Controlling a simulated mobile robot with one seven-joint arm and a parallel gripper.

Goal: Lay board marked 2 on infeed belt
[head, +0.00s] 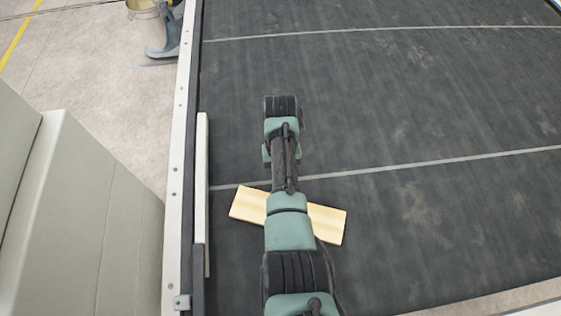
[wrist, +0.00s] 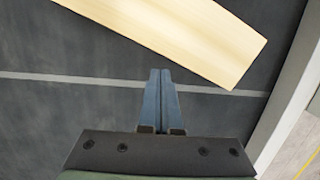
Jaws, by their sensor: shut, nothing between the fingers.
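A pale wooden board (head: 325,222) lies flat and slanted on the dark infeed belt (head: 420,100). My arm crosses over its middle in the head view, hiding that part. In the wrist view the board (wrist: 185,38) runs across the top, its right end near the belt's side. No number shows on the part in view. My gripper (wrist: 160,72) has its two blue fingers shut together, empty, pointing toward the board with a small gap in the picture. The fingers are hidden behind my arm in the head view.
Light lines cross the belt. A white side rail (head: 182,150) runs along its left edge, with a pale strip (head: 202,180) beside it. A grey cabinet (head: 80,210) stands at left and a bucket (head: 143,7) at the upper left. The belt's right side is clear.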

